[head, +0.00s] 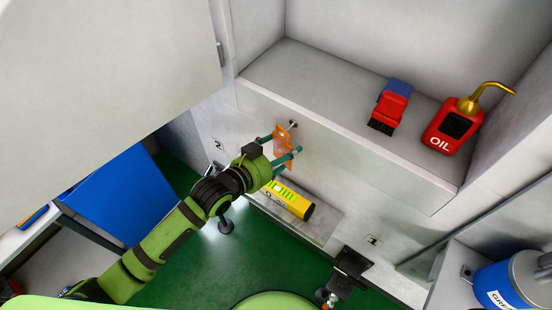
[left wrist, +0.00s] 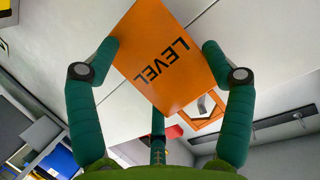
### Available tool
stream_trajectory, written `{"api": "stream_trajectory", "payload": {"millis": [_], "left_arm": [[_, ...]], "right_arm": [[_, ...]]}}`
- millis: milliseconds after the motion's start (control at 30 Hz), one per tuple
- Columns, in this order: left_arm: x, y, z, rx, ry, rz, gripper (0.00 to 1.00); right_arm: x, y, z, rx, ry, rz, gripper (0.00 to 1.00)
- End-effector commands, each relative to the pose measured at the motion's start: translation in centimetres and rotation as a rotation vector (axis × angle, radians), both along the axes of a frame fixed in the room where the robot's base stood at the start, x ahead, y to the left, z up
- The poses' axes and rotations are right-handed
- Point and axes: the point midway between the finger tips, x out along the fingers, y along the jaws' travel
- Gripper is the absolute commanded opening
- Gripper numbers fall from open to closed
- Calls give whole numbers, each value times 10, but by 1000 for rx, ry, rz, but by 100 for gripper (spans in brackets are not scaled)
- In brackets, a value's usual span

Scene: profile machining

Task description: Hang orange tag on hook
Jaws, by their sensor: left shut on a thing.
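The orange tag (head: 281,138) is held up against the pale front face below the upper shelf. In the left wrist view, the tag (left wrist: 160,58) shows the word LEVEL and has an open orange frame at its lower right end. My left gripper (head: 286,145) is shut on it, with the green fingers (left wrist: 163,50) on opposite edges. The metal hook (head: 293,124) is at the tag's upper end. In the left wrist view, the hook (left wrist: 205,105) appears within the frame opening; I cannot tell whether it passes through.
A yellow block with a black end (head: 287,199) lies on the lower ledge under my gripper. A red oil can (head: 452,128) and a red-blue brush (head: 389,107) stand on the upper shelf. A large pale panel (head: 100,80) fills the upper left.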

Motion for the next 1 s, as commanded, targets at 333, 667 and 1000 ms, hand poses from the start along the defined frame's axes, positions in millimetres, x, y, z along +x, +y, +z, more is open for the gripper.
{"api": "stream_trajectory", "payload": {"millis": [333, 667, 1000], "left_arm": [[14, -10, -8, 0, 0, 0, 59], [17, -12, -13, 1, 2, 0, 59], [17, -11, -14, 3, 5, 1, 59]], "right_arm": [[0, 0, -11, 0, 0, -1, 40], [0, 1, -11, 1, 0, -1, 40], [0, 2, -11, 2, -1, -2, 40]]}}
